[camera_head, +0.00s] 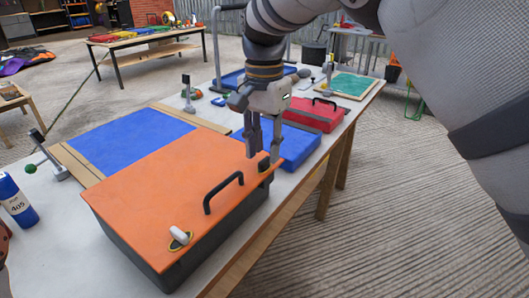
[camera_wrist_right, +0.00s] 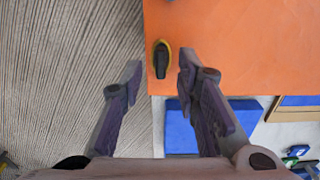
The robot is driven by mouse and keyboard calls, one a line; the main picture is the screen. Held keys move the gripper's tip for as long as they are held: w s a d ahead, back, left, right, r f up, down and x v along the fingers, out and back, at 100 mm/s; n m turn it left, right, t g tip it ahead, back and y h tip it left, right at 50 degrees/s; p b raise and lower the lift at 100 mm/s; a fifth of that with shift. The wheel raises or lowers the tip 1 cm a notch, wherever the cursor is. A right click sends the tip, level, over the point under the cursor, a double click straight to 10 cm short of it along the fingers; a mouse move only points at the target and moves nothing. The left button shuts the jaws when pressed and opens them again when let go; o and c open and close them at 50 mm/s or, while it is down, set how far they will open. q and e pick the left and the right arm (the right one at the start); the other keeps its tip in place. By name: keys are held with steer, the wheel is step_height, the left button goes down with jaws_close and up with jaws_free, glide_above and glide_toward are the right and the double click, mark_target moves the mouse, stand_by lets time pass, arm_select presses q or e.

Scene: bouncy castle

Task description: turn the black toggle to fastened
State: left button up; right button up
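The black toggle (camera_wrist_right: 161,62) sits on a yellow oval plate near one corner of the orange lid (camera_wrist_right: 240,45). Its bar runs lengthwise on the plate in the right wrist view. In the head view the toggle (camera_head: 264,165) is partly hidden by my right gripper (camera_head: 263,152). That gripper is open, fingers pointing down at the toggle. In the right wrist view, the toggle shows between the fingertips of the gripper (camera_wrist_right: 160,70), nearer the right finger. I cannot tell whether a finger touches it. My left gripper is not clearly in view.
The lid has a black handle (camera_head: 222,192) and a white toggle (camera_head: 180,238) at its near corner. A blue box (camera_head: 292,146) and a red case (camera_head: 312,114) stand just beyond. A blue bottle (camera_head: 16,198) stands at the left.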

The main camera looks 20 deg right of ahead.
mark_target(264, 166)
steer(key=shift+f, duration=1.2)
jaws_close()
arm_select(q)
steer(key=shift+w, duration=0.15)
steer(key=shift+r, duration=0.1)
arm_select(e)
steer(key=n, duration=0.4)
steer(key=shift+r+p, duration=0.15)
steer(key=shift+p, duration=0.2)
steer(key=n, duration=0.4)
steer(key=shift+n, duration=0.3)
steer(key=n, duration=0.4)
arm_select(q)
steer(key=shift+w+r+t, duration=0.3)
steer(key=shift+w+r, duration=0.3)
steer(key=shift+w, duration=0.05)
arm_select(e)
steer(key=n, duration=0.5)
steer(key=shift+n, duration=0.3)
